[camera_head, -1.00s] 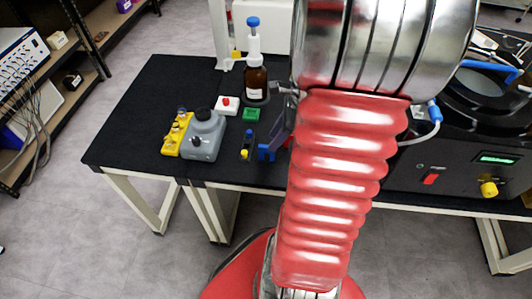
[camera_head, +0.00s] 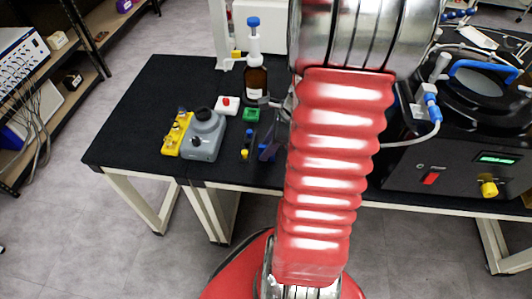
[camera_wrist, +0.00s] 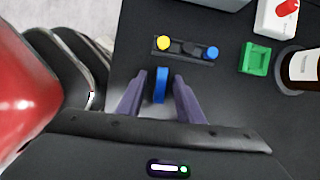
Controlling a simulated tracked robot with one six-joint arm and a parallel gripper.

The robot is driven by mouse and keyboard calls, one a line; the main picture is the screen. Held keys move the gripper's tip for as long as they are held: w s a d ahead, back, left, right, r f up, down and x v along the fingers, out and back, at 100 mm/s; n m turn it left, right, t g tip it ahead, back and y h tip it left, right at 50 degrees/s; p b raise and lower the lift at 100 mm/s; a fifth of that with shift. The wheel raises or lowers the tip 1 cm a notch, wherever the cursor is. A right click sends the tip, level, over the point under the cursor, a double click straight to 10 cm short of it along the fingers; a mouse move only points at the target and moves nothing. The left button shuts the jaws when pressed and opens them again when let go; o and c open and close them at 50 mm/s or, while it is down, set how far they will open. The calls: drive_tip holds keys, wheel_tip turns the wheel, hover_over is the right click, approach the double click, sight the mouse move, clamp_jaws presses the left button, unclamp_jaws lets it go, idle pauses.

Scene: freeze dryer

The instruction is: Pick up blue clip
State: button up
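The blue clip (camera_wrist: 161,86) shows in the wrist view as a narrow upright blue piece on the black table top. My gripper (camera_wrist: 161,75) has its two purple fingers on either side of the clip. A gap shows between the clip and each finger, so the gripper is open around it and not touching. In the head view a purple finger (camera_head: 268,150) is low at the table's front part, left of my red arm. It largely hides the clip there.
A dark strip with yellow, black and blue knobs (camera_wrist: 185,48) lies just beyond the clip. A green holder (camera_head: 251,115), a brown bottle (camera_head: 256,85), a white red-button box (camera_head: 228,106) and a grey device (camera_head: 204,138) stand nearby. The freeze dryer (camera_head: 455,150) is at right.

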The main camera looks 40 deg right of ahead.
drive_tip(key=shift+c, duration=0.4)
clamp_jaws()
